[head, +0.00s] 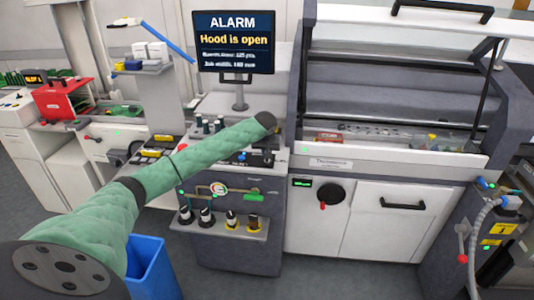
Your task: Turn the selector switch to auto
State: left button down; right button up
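A green-sleeved arm of mine comes in from the lower left and reaches up to the machine's control panel, ending in a dark cap. No fingers show at its end, and neither gripper is in view. The arm covers part of the control panel (262,158), which carries small knobs and buttons, including a blue one. I cannot tell which of these is the selector switch, nor read any auto label. A red-handled rotary switch (322,206) on a black disc sits on the white front to the right of the panel.
The screen (235,42) reads "ALARM, Hood is open". The hood (400,40) stands raised. Below the panel, a shelf (222,226) holds several dark knobbed parts. A blue bin (150,268) stands on the floor. A red box (64,101) is at the left.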

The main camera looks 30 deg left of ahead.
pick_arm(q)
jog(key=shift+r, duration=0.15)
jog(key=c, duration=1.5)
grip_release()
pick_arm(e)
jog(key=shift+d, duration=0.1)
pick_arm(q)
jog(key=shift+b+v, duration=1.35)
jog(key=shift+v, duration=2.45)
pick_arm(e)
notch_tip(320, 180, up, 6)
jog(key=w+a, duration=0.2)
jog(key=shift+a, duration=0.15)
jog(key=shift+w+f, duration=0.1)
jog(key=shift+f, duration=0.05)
